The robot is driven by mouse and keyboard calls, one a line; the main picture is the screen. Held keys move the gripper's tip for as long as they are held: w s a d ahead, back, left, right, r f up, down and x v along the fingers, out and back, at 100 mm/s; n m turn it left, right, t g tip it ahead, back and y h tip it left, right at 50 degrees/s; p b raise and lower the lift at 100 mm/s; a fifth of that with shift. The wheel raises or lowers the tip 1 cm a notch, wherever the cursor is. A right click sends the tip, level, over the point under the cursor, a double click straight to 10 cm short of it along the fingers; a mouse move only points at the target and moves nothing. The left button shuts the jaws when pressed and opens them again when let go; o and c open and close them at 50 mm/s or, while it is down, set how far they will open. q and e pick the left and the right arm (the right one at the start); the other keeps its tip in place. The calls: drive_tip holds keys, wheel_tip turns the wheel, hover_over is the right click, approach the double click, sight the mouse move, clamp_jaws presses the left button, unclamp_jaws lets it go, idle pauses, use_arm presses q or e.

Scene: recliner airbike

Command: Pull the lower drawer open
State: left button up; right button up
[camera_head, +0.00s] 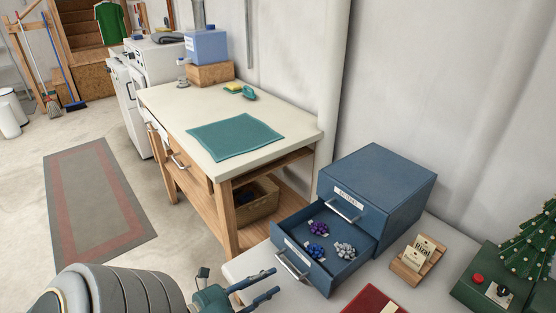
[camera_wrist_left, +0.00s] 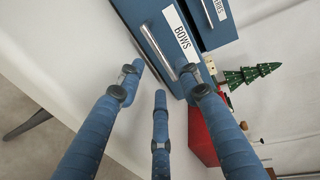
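A blue two-drawer cabinet (camera_head: 395,190) stands on a pale table. Its lower drawer (camera_head: 330,278) is pulled out, with purple, blue and silver bows inside. Its front carries a metal handle (camera_head: 292,265) and, in the left wrist view, a label reading "BOWS" (camera_wrist_left: 182,38). The upper drawer is shut. My left gripper (camera_head: 277,281) is open just left of the lower handle, its blue fingers apart. In the left wrist view the handle (camera_wrist_left: 158,50) lies ahead, near the fingertips (camera_wrist_left: 160,82), and nothing is gripped. My right gripper is out of view.
Right of the cabinet are a wooden card holder (camera_head: 417,262) and a green box with a small Christmas tree (camera_head: 530,240). A red item (camera_head: 374,300) lies in front. A workbench with a green mat (camera_head: 235,137) stands behind left.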

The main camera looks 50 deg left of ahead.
use_arm(q)
drive_tip(key=v, duration=0.6)
drive_tip(key=shift+s+r, duration=0.1)
drive_tip(key=shift+s, duration=0.1)
idle(0.4)
